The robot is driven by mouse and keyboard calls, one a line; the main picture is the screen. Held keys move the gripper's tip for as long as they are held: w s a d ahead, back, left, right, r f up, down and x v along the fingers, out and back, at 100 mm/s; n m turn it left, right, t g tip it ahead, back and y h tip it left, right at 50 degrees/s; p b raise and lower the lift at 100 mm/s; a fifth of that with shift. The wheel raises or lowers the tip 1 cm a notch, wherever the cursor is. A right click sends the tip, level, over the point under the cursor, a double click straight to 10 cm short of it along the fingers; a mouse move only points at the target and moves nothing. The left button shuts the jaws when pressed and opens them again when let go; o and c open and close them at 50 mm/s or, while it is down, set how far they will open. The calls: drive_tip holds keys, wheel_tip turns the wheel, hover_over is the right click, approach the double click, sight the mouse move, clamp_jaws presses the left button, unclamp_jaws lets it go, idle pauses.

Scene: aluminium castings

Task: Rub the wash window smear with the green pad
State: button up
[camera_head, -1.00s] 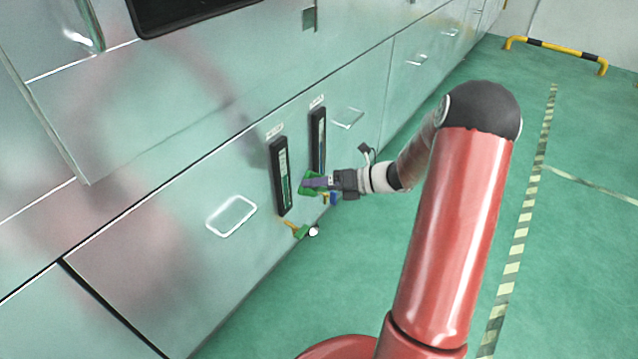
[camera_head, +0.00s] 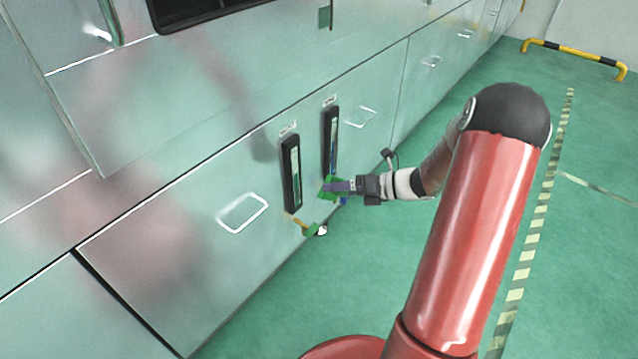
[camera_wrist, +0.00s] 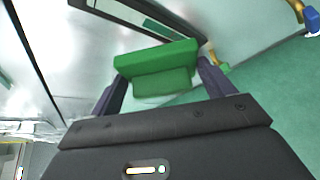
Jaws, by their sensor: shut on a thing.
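The green pad (camera_head: 327,188) is held in my gripper (camera_head: 343,186) in the head view, in front of the lower end of the right black-framed window (camera_head: 331,135). In the wrist view the pad (camera_wrist: 157,57) is a green block between the two dark fingers of my gripper (camera_wrist: 165,88), which is shut on it. A second black-framed window (camera_head: 291,172) is to the left. The small labels above both are too blurred to read. I cannot make out a smear, nor tell whether the pad touches the window.
A green-handled valve (camera_head: 313,231) on a brass pipe sticks out below the left window. A blue piece (camera_head: 344,201) shows just below my gripper. The shiny cabinet wall (camera_head: 190,260) has recessed handles.

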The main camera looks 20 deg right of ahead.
sight(302, 196)
drive_tip(key=s+a+f+b, duration=0.1)
drive_tip(key=a+f+b, duration=0.3)
drive_tip(key=f+b, duration=0.4)
drive_tip(key=shift+w+a+f+b, duration=0.1)
drive_tip(key=shift+w+a+b, duration=0.15)
drive_tip(key=shift+w+a, duration=0.75)
drive_tip(key=shift+w+a+b, duration=0.2)
drive_tip(key=shift+w+a, duration=0.45)
drive_tip(key=shift+w, duration=0.55)
drive_tip(key=shift+w+a, duration=0.6)
drive_tip(key=shift+w, duration=0.2)
drive_tip(key=shift+d, duration=0.1)
drive_tip(key=shift+w+d+p, duration=0.55)
drive_tip(key=shift+d+p, duration=0.1)
drive_tip(key=shift+d, duration=0.15)
drive_tip(key=shift+w+d+p, duration=0.55)
drive_tip(key=shift+d+p, duration=0.05)
drive_tip(key=shift+d, duration=0.15)
drive_tip(key=shift+w, duration=0.1)
drive_tip(key=shift+a+p, duration=0.1)
drive_tip(key=shift+p, duration=0.2)
